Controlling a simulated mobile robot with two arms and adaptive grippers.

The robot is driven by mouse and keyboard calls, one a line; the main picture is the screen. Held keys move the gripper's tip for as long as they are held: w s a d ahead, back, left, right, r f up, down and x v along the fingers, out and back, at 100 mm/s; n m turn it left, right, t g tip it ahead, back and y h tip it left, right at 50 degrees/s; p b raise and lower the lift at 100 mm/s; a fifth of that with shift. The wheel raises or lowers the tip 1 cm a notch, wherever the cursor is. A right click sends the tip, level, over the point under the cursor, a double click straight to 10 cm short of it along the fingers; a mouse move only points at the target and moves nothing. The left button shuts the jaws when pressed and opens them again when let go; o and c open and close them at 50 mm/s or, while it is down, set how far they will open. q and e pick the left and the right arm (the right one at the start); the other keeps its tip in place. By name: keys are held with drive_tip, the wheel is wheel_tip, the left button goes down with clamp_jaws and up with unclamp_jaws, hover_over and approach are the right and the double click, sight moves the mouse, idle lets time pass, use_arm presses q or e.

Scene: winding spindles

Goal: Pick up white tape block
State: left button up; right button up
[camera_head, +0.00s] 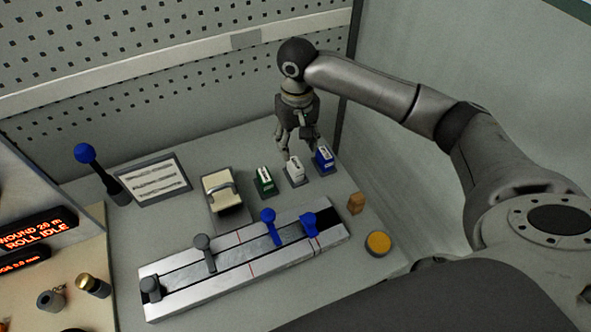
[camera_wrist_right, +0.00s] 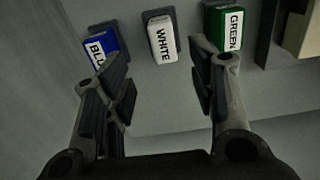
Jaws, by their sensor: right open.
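The white tape block (camera_head: 294,171) stands on the bench between the green and blue blocks. It also shows in the right wrist view (camera_wrist_right: 163,38) with the label WHITE, between and beyond my open fingers. My right gripper (camera_head: 298,150) is open and empty, pointing down just behind and above the white block in the head view. In the right wrist view my right gripper (camera_wrist_right: 160,85) has a finger on each side, with nothing between the tips. I see no contact with the block. My left gripper is not in view.
The green block (camera_head: 264,181) and the blue block (camera_head: 323,159) stand close on either side. A beige device with a handle (camera_head: 222,194), a slider rail with knobs (camera_head: 245,257), a wooden block (camera_head: 356,203) and a yellow button (camera_head: 378,243) are nearby. A perforated wall (camera_head: 180,100) rises behind.

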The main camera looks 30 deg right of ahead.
sight(296, 163)
wheel_tip(296, 163, down, 3)
drive_tip(key=shift+r, duration=0.15)
drive_tip(key=f, duration=0.1)
drive_tip(key=f+p, duration=0.1)
drive_tip(key=f, duration=0.2)
drive_tip(key=shift+s+a+f+p, duration=0.1)
drive_tip(key=shift+a+f+p, duration=0.05)
drive_tip(key=shift+a+p, duration=0.15)
drive_tip(key=shift+d+f, duration=0.1)
drive_tip(key=shift+f, duration=0.3)
drive_tip(key=shift+c, duration=0.2)
drive_tip(key=c, duration=1.1)
drive_tip(key=shift+r, duration=0.1)
